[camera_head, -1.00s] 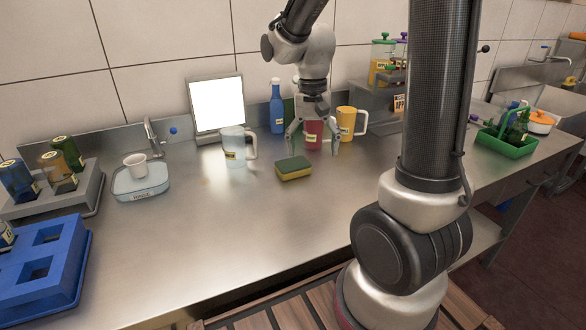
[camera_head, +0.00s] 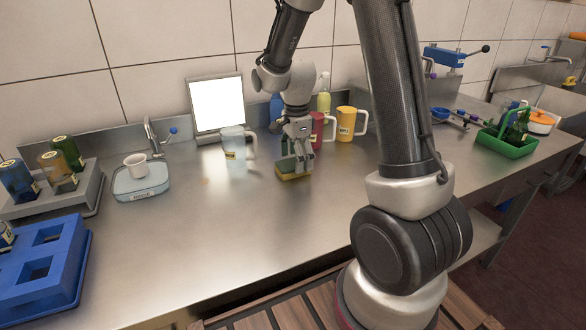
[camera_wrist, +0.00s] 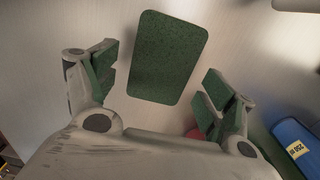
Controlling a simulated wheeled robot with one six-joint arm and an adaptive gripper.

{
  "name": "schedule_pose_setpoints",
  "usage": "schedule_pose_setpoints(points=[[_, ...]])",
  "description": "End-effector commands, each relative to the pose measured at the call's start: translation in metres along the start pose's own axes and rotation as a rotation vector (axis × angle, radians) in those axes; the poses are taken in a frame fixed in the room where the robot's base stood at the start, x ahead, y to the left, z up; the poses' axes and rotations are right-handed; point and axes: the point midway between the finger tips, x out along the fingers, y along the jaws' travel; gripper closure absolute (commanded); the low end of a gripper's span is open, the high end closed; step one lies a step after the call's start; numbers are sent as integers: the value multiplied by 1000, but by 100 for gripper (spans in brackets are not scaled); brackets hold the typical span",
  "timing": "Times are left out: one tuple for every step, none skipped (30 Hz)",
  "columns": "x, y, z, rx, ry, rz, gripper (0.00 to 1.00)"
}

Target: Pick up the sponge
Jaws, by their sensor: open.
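The sponge (camera_head: 293,173) is a small block, green on top and yellow below. It lies on the metal counter in the head view, partly hidden by my gripper (camera_head: 302,163). In the wrist view the sponge's green top (camera_wrist: 168,57) shows just ahead of the space between my fingers. My gripper (camera_wrist: 157,90) is open there, with one finger at each side and nothing held. I cannot tell the exact height of the fingertips above the counter.
A clear pitcher (camera_head: 234,144) stands left of the sponge, and red (camera_head: 317,131) and yellow (camera_head: 345,124) pitchers stand behind it to the right. A tray with a white cup (camera_head: 135,161) is farther left. The counter in front (camera_head: 215,225) is clear.

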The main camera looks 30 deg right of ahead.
Motion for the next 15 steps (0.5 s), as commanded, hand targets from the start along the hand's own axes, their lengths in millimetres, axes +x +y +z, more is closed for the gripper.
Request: schedule_pose_setpoints(points=[[8, 1, 0, 0, 0, 3, 17], [11, 0, 0, 0, 0, 2, 17], [14, 0, 0, 0, 0, 1, 17], [16, 0, 0, -1, 0, 1, 17], [17, 0, 0, -1, 0, 1, 17], [18, 0, 0, -1, 0, 0, 17], [18, 0, 0, -1, 0, 0, 17], [18, 0, 0, -1, 0, -1, 17], [18, 0, 0, -1, 0, -1, 17], [18, 0, 0, -1, 0, -1, 17], [18, 0, 0, -1, 0, -1, 17], [18, 0, 0, -1, 0, -1, 21], [18, 0, 0, -1, 0, -1, 26], [18, 0, 0, -1, 0, -1, 29], [18, 0, 0, -1, 0, -1, 34]])
